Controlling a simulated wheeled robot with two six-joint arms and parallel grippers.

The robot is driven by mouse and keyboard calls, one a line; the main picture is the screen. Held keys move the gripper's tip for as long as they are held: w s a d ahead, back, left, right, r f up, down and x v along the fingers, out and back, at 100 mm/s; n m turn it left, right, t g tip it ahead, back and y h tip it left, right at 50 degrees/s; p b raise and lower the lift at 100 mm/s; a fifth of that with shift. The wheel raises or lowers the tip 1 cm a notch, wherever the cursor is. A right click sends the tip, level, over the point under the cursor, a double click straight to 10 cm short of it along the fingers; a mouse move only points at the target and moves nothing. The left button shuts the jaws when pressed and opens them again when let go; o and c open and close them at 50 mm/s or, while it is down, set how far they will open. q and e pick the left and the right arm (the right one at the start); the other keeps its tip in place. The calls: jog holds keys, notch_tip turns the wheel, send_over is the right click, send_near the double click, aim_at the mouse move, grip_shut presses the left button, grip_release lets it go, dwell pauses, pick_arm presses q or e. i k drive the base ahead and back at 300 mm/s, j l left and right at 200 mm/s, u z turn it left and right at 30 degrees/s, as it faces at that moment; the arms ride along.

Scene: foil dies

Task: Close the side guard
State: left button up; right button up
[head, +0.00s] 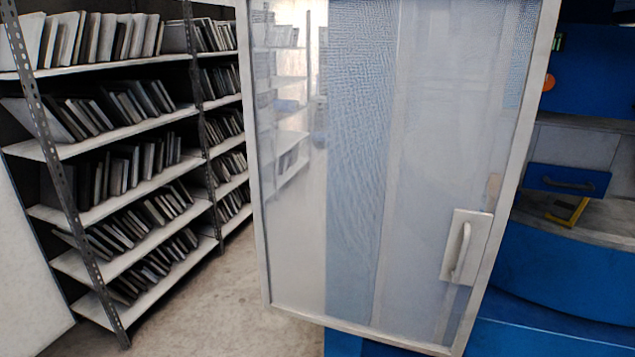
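The side guard (360,180) is a large see-through panel in a pale frame. It fills the middle of the head view and stands swung out from the blue machine (570,265) on the right. A white handle (461,248) on a pale plate sits at its lower right. The machine's opening shows to the right of the panel. Neither of my grippers is in view.
Metal shelves (120,137) with rows of dark and pale plates stand on the left. Bare floor (215,310) lies between them and the guard. Inside the machine are a blue drawer-like part (567,181) with a handle and a yellow bracket (567,213).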

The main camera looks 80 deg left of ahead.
aim_at(474, 239)
jog(key=u, duration=2.5)
